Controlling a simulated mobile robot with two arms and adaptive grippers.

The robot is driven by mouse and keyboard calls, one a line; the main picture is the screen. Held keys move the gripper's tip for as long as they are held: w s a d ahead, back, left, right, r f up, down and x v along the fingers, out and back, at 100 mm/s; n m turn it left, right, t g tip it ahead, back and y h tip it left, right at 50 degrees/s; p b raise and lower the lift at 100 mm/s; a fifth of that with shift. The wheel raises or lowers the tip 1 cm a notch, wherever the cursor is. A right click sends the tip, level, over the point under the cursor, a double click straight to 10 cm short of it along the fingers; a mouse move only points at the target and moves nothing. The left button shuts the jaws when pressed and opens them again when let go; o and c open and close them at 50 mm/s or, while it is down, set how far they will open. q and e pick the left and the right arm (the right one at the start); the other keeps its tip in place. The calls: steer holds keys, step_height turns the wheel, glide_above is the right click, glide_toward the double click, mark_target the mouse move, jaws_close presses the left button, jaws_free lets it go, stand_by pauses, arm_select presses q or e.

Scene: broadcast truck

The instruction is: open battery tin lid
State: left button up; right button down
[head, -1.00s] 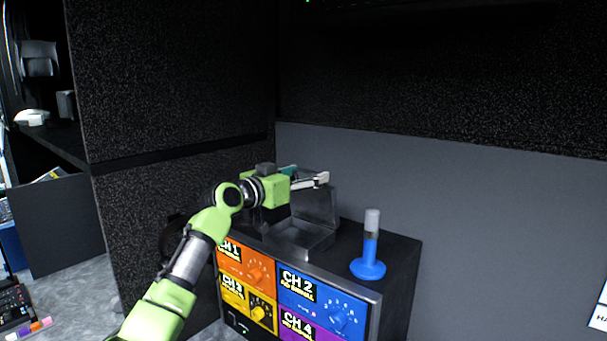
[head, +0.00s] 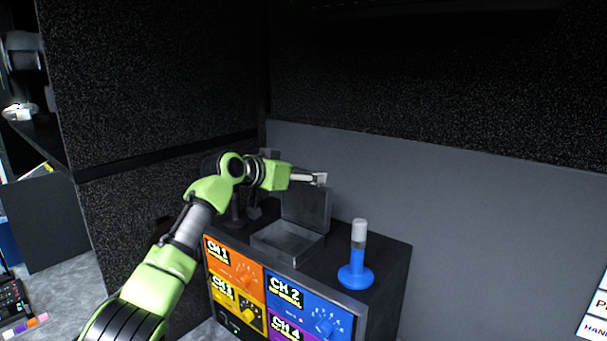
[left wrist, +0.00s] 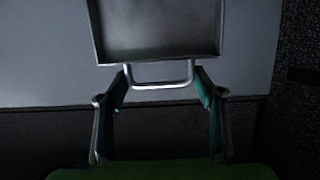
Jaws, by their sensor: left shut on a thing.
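The battery tin is a dark grey metal box (head: 287,246) on top of the channel unit. Its lid (head: 306,209) stands roughly upright at the back of the tin, so the tin is open. In the left wrist view the lid (left wrist: 158,32) fills the top middle, with its wire handle (left wrist: 160,85) below. My left gripper (head: 319,179) is at the lid's upper edge. The tin's inside looks empty. My right gripper is not in view.
The channel unit (head: 385,270) has coloured panels with knobs. A blue stand with a pale-topped cylinder (head: 357,262) is right of the tin. Dark objects stand behind my arm to the left. A grey wall (head: 450,210) rises close behind the unit.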

arm_select(q)
steer(key=o, duration=1.5)
steer(key=shift+a+r, duration=0.1)
steer(key=shift+r, duration=0.45)
steer(key=shift+o, duration=0.4)
steer(key=shift+s+a+f, duration=0.1)
steer(key=shift+s+f, duration=0.05)
steer(key=shift+s, duration=0.05)
steer(key=shift+f, duration=0.15)
steer(key=v, duration=1.2)
